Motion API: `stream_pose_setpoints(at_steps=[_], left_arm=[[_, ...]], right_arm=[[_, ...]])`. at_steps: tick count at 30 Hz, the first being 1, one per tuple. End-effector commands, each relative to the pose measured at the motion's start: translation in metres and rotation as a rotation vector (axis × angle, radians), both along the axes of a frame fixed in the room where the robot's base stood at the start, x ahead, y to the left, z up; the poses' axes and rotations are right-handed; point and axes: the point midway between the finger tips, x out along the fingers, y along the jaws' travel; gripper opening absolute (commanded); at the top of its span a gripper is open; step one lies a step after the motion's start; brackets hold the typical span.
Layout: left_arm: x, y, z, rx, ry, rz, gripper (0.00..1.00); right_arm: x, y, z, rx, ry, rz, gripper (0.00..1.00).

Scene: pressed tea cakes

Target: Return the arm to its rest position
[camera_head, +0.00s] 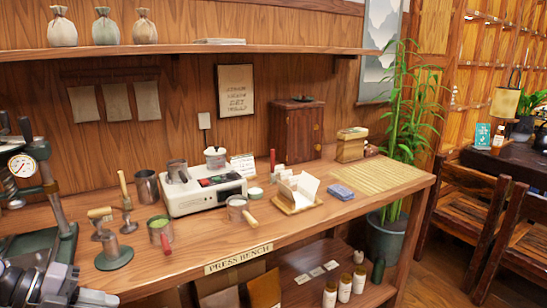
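Dark and silver mechanical parts at the bottom left corner appear to be my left arm, with the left gripper (58,289) at its end. They are low, in front of the bench's left end, and partly cut off by the frame edge. The fingertips are not clear, so I cannot tell whether it is open or shut, or whether it holds anything. A pale cylindrical piece lies just right of it; I cannot tell whether it is part of the arm. My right arm and gripper are not in view.
A press with a gauge (22,165) stands at the bench's left end. The wooden bench (330,215) carries a white steamer unit (190,199), metal cups, wooden-handled tools, a paper-lined tray (297,208), a blue stack (341,191) and a bamboo mat (382,176). Bottles (345,288) stand below.

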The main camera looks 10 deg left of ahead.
Motion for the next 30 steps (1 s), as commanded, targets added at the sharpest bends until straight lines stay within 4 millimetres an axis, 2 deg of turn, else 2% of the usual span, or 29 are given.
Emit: stream_pose_setpoints(at_steps=[10,17,23,30], left_arm=[[-0.023,-0.004,-0.069,-0.391,0.002,0.490,0.00],[-0.049,-0.024,-0.121,-0.597,0.096,0.819,0.00],[-0.076,-0.061,-0.165,-0.749,0.245,1.085,0.00],[-0.107,-0.131,-0.201,-0.902,0.492,1.334,0.00]], right_arm=[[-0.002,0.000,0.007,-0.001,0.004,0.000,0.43],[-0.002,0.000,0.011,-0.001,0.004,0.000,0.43],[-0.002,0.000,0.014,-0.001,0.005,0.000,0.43],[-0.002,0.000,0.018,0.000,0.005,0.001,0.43]])
